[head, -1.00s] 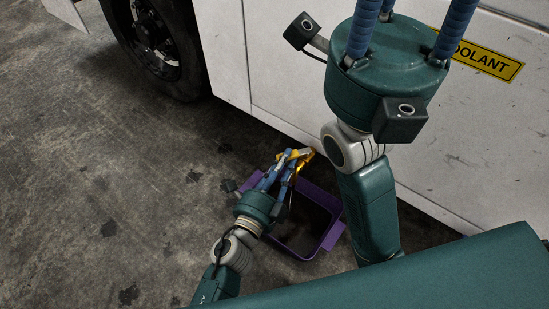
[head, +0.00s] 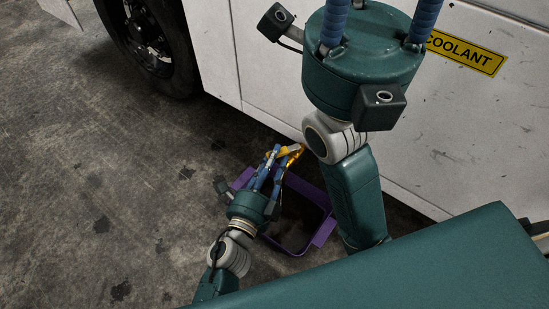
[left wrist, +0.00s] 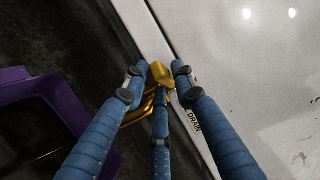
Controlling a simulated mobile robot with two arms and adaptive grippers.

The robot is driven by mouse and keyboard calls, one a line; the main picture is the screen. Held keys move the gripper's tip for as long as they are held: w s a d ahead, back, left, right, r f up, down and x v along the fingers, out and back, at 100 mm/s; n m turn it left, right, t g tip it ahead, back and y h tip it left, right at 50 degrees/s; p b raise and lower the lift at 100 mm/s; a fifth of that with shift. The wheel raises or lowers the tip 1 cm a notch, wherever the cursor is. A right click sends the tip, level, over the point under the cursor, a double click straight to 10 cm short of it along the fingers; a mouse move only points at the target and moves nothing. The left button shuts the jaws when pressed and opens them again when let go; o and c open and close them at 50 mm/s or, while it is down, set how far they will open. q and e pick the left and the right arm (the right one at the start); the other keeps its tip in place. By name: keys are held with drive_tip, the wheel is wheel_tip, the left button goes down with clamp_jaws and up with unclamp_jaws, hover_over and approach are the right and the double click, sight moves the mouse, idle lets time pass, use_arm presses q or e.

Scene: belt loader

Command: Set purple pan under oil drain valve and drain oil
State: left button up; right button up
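The purple pan (head: 323,233) lies on the floor beside the white vehicle's lower edge; its dark inside shows. It also shows at the left of the left wrist view (left wrist: 22,84). The yellow drain valve handle (head: 291,151) is at the vehicle's lower edge, above the pan's far side. My left gripper (head: 276,154) reaches it over the pan. In the left wrist view, its blue fingers stand apart around the handle (left wrist: 161,76), close to it; firm contact cannot be told. My right gripper (head: 380,15) points up; its fingertips are out of frame.
The white vehicle side (head: 430,160) fills the right, with a yellow COOLANT label (head: 466,54). A DRAIN label (left wrist: 192,122) is beside the handle. A black wheel (head: 150,45) stands at the upper left. The concrete floor on the left is clear.

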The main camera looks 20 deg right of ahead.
use_arm(q)
drive_tip(key=v, duration=1.2)
